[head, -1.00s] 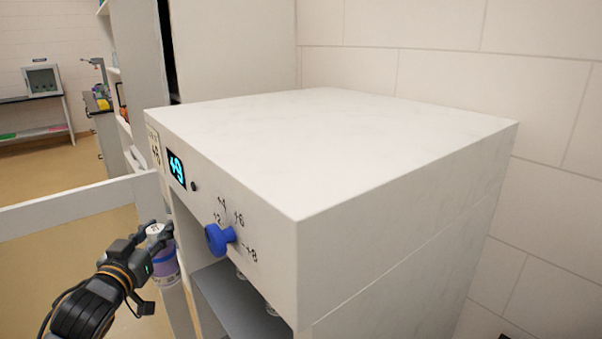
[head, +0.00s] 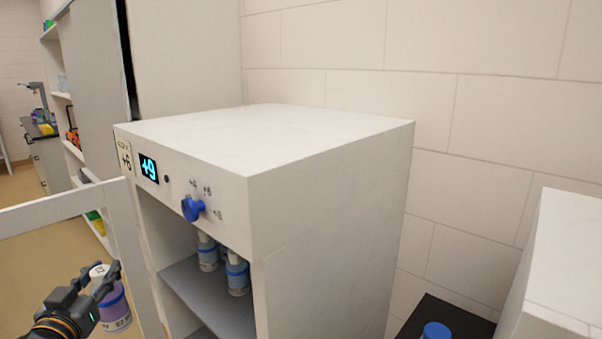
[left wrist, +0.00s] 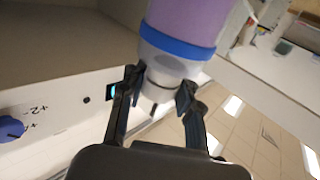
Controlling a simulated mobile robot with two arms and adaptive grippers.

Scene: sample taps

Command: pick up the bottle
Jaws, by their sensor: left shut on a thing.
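My left gripper (head: 95,280) is shut on a bottle (head: 115,308) with a white cap, a blue band and purple contents. It holds the bottle upright by its cap end, in front of the cabinet and beside its open door frame. In the left wrist view the same bottle (left wrist: 185,27) shows between the two fingers (left wrist: 160,92), which close on its pale end by the blue band. My right gripper is not in view.
The white cabinet (head: 265,140) has a +9 display, a blue knob (head: 192,208) and an inner shelf (head: 205,292) with several bottles (head: 237,273). Its open door (head: 60,212) stands at left. A white block (head: 565,260) and a dark surface with a blue-topped item (head: 436,331) are at right.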

